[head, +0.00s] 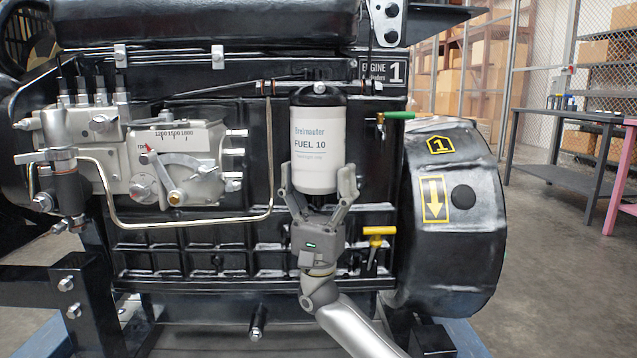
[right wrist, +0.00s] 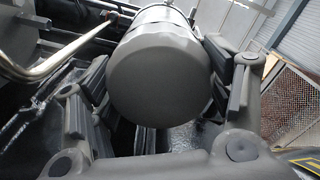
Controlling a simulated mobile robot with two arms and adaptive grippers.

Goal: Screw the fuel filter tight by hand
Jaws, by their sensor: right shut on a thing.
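The fuel filter (head: 318,145) is a white canister labelled "FUEL 10". It hangs upright under a black filter head (head: 320,97) on the front of the engine. My right gripper (head: 319,180) comes up from below, with one finger on each side of the filter's lower part, and is shut on it. In the right wrist view, the filter's dark round bottom (right wrist: 160,80) sits between the two fingers of my right gripper (right wrist: 158,92). The threads and the seal face are hidden. My left gripper is not in view.
A bent metal fuel pipe (head: 271,165) runs left of the filter from the injection pump (head: 165,160). A yellow T-handle (head: 378,232) stands right of my gripper, and a green-handled valve (head: 396,116) is higher up. The black flywheel housing (head: 455,215) bulges at right.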

